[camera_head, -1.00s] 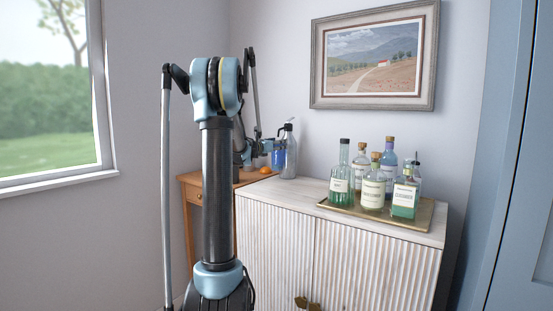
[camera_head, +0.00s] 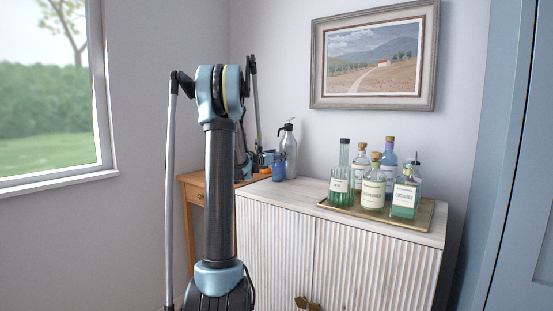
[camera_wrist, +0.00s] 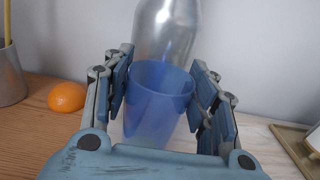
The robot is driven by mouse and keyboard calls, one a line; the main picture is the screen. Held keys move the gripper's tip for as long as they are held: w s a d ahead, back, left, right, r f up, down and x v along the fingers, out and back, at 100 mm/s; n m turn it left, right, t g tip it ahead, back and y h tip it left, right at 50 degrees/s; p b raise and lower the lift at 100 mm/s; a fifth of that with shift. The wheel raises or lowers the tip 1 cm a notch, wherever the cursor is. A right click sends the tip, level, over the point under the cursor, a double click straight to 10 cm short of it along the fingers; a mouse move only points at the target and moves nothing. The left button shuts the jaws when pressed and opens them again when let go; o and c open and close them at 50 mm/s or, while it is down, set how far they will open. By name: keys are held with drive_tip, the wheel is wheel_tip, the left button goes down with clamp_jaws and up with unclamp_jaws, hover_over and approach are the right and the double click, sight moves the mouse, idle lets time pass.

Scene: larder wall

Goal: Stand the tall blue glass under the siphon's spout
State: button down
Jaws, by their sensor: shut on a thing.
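The tall blue glass (camera_head: 278,168) is upright, just in front of the siphon, near the left end of the white cabinet top. It also shows in the wrist view (camera_wrist: 157,105), between the finger pads. My gripper (camera_wrist: 160,88) is shut on the glass, one finger on each side; in the head view it is small and partly hidden by my arm. The silver siphon (camera_head: 289,152) with a dark head stands right behind the glass; its body fills the top middle of the wrist view (camera_wrist: 168,30). The spout is out of the wrist view. I cannot tell whether the glass's base touches the surface.
An orange fruit (camera_wrist: 67,97) lies on the wooden table (camera_wrist: 35,125) to the left, near a grey cup (camera_wrist: 8,75). A gold tray (camera_head: 348,209) with several bottles stands to the right on the white cabinet (camera_head: 285,202). The cabinet top between tray and siphon is clear.

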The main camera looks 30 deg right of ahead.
drive_tip(key=c, duration=0.6)
unclamp_jaws()
drive_tip(key=shift+c, duration=0.2)
drive_tip(key=s+a+f+m+g+y, duration=0.1)
drive_tip(key=s+a+f+m, duration=0.15)
drive_tip(key=s+a, duration=0.5)
drive_tip(key=s+a+f+m+y, duration=0.15)
drive_tip(key=s+a+m, duration=0.3)
drive_tip(key=a, duration=0.65)
drive_tip(key=s+a+f+m+g+y, duration=0.1)
drive_tip(key=s+a+f+m+y, duration=0.3)
drive_tip(key=s+a+f, duration=0.3)
drive_tip(key=s+a+f+m+g+y, duration=0.1)
drive_tip(key=s+a+f+m+y, duration=0.4)
drive_tip(key=s+a, duration=0.8)
drive_tip(key=s+a+f+m+g+y, duration=0.1)
drive_tip(key=s+a+f+m+y, duration=0.4)
drive_tip(key=s+a+f, duration=0.4)
drive_tip(key=s+a+m, duration=0.1)
drive_tip(key=a, duration=0.3)
drive_tip(key=shift+a+f+g, duration=0.35)
drive_tip(key=shift+g, duration=0.05)
